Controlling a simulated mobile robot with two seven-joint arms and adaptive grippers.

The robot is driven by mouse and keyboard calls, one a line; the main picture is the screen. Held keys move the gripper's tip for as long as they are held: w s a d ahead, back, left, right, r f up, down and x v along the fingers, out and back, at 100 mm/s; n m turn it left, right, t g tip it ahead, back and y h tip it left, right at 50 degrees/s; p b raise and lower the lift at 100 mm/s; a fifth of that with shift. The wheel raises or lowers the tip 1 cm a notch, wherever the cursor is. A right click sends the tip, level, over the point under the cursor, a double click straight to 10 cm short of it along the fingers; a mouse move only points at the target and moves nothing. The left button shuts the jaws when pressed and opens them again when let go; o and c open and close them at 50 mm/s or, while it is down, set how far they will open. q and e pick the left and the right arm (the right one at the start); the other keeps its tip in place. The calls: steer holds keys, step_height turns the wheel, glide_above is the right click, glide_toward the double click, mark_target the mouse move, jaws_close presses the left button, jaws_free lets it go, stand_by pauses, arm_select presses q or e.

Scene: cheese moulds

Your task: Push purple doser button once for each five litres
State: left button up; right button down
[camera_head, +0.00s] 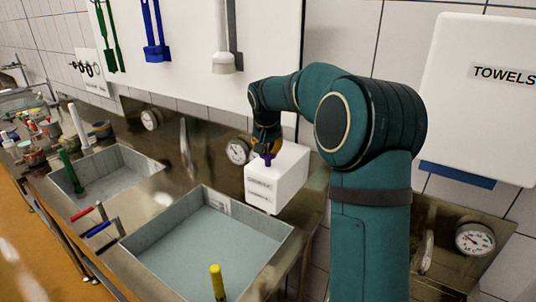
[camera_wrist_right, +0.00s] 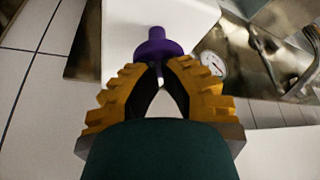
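The doser is a white box (camera_head: 285,185) with small lettering on its front, fixed by the steel back panel. Its purple button (camera_head: 267,157) sticks out at the box's upper front edge. In the right wrist view the purple button (camera_wrist_right: 158,45) is large, just beyond the fingertips. My right gripper (camera_head: 266,146) points down at the button, and its yellow fingers (camera_wrist_right: 162,68) are drawn close together with their tips at the button. I cannot tell whether they touch it or whether it is pressed in. My left gripper is in neither view.
A steel vat (camera_head: 140,247) with pale contents stands in front of the doser, a yellow-handled tool (camera_head: 217,280) at its near side. A second vat (camera_head: 150,165) holds a green-handled tool (camera_head: 70,168). Gauges (camera_head: 238,151) line the panel. A towel dispenser (camera_head: 490,110) hangs at right.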

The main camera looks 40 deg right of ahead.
mark_target(268, 153)
steer(key=shift+f+b, duration=0.85)
steer(key=shift+f, duration=0.55)
steer(key=shift+r, duration=0.15)
steer(key=shift+r+p, duration=2.85)
steer(key=shift+r, duration=0.6)
